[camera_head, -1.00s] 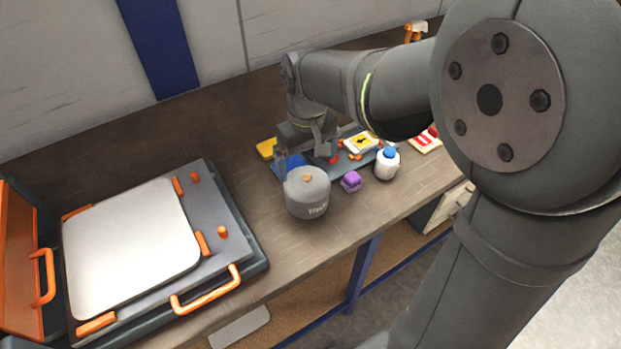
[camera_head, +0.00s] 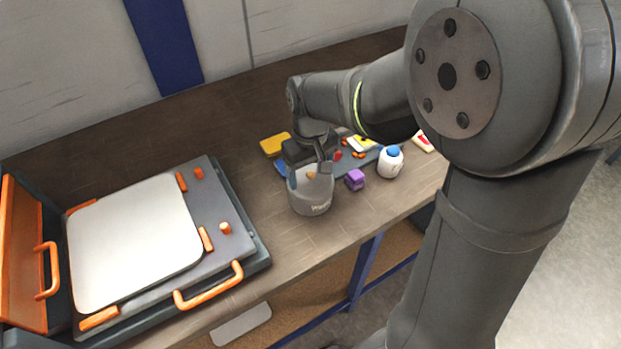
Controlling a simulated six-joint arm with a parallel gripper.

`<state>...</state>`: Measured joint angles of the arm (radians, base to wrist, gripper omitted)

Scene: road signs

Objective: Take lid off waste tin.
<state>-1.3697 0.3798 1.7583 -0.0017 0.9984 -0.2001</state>
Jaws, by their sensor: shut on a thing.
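The waste tin (camera_head: 311,203) is a grey round pot with lettering on its front, standing upright on the wooden bench. Its grey lid (camera_head: 318,181) has a small orange knob (camera_head: 311,175) and shows at the tin's top. My gripper (camera_head: 307,177) is over the tin, its fingers coming down at either side of the knob and shut on it. The gripper partly hides the lid. I cannot tell whether the lid sits on the rim or is slightly raised.
A purple block (camera_head: 355,180) and a white bottle with a blue cap (camera_head: 391,162) stand right of the tin. A yellow item (camera_head: 275,144) lies behind. A press with orange handles (camera_head: 209,287) fills the left. Bench between press and tin is clear.

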